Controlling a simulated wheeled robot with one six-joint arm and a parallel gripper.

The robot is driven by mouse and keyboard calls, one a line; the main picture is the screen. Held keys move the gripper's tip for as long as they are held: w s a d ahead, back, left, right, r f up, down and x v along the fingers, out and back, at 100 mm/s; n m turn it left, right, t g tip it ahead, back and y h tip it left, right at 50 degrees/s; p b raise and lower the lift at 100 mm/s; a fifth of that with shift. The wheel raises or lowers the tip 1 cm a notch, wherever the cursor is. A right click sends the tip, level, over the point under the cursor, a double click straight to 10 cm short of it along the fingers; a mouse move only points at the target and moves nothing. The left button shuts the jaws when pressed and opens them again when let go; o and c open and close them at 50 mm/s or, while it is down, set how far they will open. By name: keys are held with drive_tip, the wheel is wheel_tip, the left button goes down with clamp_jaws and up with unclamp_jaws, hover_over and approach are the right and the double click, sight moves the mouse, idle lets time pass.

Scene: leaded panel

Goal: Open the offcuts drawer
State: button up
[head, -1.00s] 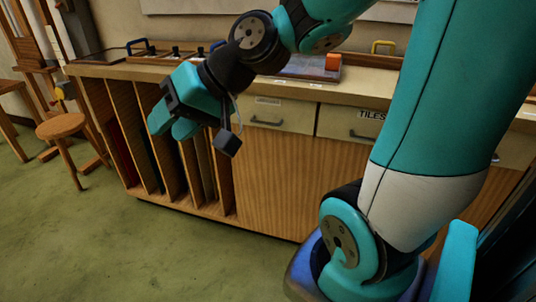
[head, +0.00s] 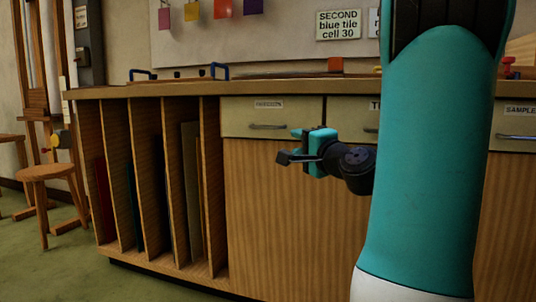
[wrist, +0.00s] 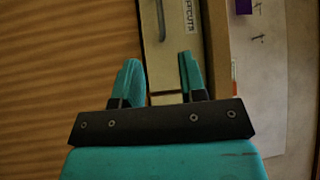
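The offcuts drawer (head: 240,118) is a cream front under the left of the worktop, shut flush, with a small label and a grey bar handle (head: 267,126). In the wrist view the drawer front (wrist: 168,62) runs upward, turned on its side, with the handle (wrist: 160,20) and part of the label, "FFCUTS", at the top. My gripper (head: 299,134) is in front of the cabinet, near the drawer's right end, apart from the handle. The wrist view shows its two teal fingers (wrist: 160,70) spread with nothing between them.
A drawer labelled "T…" (head: 352,110) is to the right, partly hidden by my arm. A samples drawer (head: 518,139) is farther right. Upright slots (head: 150,180) holding sheets are at left. The worktop (head: 180,89) juts above the drawers. A stool (head: 45,172) stands far left.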

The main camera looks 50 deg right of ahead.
drive_tip(key=p, duration=0.8)
approach(269, 128)
drive_tip(key=p+x, duration=0.3)
drive_tip(key=x, duration=0.7)
drive_tip(key=shift+c, duration=0.2)
